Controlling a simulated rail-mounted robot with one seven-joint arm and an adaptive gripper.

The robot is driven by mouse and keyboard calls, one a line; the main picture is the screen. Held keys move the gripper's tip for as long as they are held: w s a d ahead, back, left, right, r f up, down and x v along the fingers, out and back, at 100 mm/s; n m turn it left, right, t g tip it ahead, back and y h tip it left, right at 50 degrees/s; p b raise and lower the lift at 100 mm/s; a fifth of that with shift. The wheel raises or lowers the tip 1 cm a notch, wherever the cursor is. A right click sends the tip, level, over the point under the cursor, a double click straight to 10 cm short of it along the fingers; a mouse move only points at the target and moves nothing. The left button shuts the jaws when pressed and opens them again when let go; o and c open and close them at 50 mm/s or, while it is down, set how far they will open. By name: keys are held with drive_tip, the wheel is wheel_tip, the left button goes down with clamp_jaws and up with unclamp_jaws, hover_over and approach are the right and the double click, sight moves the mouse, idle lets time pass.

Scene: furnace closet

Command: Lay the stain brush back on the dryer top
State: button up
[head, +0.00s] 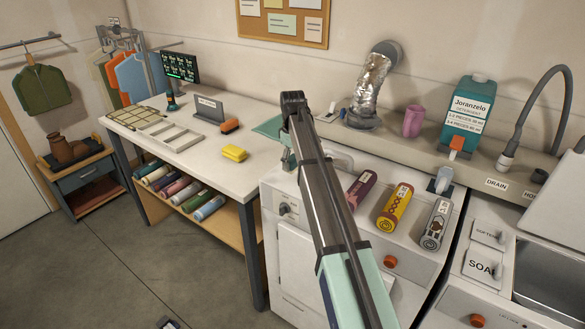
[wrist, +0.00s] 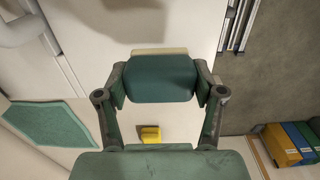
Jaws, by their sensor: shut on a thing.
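My gripper (wrist: 160,82) is shut on a dark teal block with a cream edge, which looks like the stain brush (wrist: 160,78). The fingers press on its two short sides, and it appears held up in the air. In the head view my arm crosses the dryer, and the brush cannot be made out clearly behind it. The white dryer top (head: 388,174) carries several labelled rolls standing or lying toward its right side. Part of the top is hidden by my arm.
A green hexagonal pad (wrist: 62,122) lies left of the gripper in the wrist view. A ledge behind bears a pink cup (head: 413,121) and a detergent jug (head: 468,110).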

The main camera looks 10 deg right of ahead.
sight(292, 169)
drive_tip(key=shift+f+p, duration=0.3)
drive_tip(key=shift+f, duration=1.4)
drive_tip(key=shift+f, duration=0.1)
drive_tip(key=o, duration=1)
wheel_tip(292, 169, up, 12)
drive_tip(key=b, duration=0.2)
drive_tip(key=shift+b, duration=0.35)
